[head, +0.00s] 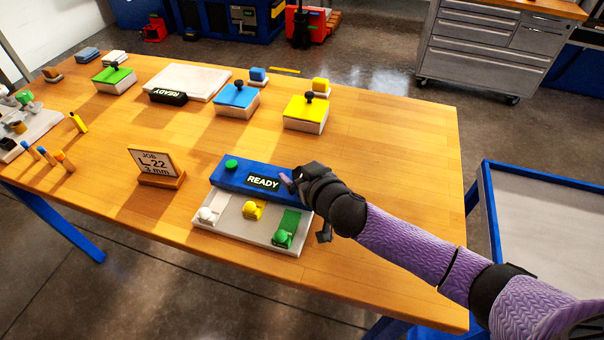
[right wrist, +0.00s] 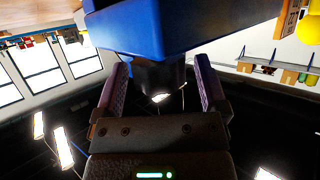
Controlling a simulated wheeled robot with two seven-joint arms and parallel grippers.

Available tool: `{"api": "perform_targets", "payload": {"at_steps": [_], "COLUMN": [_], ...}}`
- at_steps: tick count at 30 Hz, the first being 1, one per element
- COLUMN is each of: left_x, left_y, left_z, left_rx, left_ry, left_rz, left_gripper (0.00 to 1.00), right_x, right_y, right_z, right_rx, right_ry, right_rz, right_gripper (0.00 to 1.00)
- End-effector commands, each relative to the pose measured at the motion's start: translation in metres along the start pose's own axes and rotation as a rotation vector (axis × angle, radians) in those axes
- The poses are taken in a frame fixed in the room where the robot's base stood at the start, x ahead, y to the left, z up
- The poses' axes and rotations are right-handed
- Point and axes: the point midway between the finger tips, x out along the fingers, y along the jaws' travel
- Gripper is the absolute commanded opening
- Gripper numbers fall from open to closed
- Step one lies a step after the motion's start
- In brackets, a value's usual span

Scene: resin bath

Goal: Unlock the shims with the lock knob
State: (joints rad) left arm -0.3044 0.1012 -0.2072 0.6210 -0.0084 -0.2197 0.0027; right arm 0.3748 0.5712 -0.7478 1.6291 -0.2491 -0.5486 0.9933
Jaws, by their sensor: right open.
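The device (head: 205,228) has a pale base and a blue housing (head: 228,179) with a READY display (head: 263,182) and a green button (head: 232,165). White (head: 207,215), yellow (head: 254,209) and green (head: 283,235) shim pieces sit along its front. My right gripper (head: 292,182) is at the housing's right end. In the right wrist view, its open fingers (right wrist: 160,82) stand either side of a dark knob (right wrist: 157,72) on the blue housing (right wrist: 190,25), with gaps on both sides. The knob is hidden by my gripper in the head view. My left gripper is not in view.
A job sign (head: 155,165) stands left of the device. Boxes with green (head: 113,76), blue (head: 236,96) and yellow (head: 307,108) lids stand farther back. The table (head: 400,150) is clear right of these boxes. A blue-framed cart (head: 535,215) stands at the right.

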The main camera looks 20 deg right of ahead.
Motion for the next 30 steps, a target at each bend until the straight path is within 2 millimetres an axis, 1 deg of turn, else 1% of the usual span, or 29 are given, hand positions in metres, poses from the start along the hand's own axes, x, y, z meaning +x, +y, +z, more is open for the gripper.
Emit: {"api": "perform_targets", "payload": {"at_steps": [4,5,6,8,9,11,12,14,15,17,18,25,30], "left_x": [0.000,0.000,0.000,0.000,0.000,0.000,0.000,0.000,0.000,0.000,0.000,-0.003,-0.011], "left_y": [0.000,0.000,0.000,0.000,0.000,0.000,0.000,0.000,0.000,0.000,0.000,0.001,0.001], "left_z": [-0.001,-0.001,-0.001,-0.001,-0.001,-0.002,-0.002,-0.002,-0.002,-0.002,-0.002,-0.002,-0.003], "left_rx": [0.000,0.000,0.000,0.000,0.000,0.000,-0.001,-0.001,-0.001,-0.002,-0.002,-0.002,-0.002], "left_ry": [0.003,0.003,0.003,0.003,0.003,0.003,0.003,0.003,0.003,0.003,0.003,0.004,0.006], "left_rz": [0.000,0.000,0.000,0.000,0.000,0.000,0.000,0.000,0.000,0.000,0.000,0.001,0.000], "left_gripper": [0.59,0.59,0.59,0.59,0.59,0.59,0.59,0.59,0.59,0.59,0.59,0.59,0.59], "right_x": [0.000,0.000,0.000,-0.001,-0.001,-0.001,-0.001,-0.001,-0.001,-0.001,-0.001,-0.001,-0.002], "right_y": [0.000,0.000,0.000,0.000,0.000,0.000,0.000,0.000,0.000,0.000,0.000,0.000,0.001], "right_z": [0.000,0.000,0.000,0.000,0.000,0.000,0.000,0.000,0.000,0.000,0.000,-0.001,-0.002], "right_rx": [0.000,0.000,0.000,0.000,0.001,0.001,0.001,0.001,0.001,0.001,0.001,-0.008,-0.041], "right_ry": [0.000,0.000,0.000,0.000,0.000,0.000,0.000,0.000,0.000,0.000,0.000,0.000,-0.001], "right_rz": [0.000,0.000,0.000,0.000,0.000,0.000,0.000,0.000,0.000,0.000,0.000,-0.023,-0.094], "right_gripper": [0.92,0.88,0.79,0.67,0.58,0.45,0.37,0.24,0.16,0.03,0.00,0.00,0.00]}}
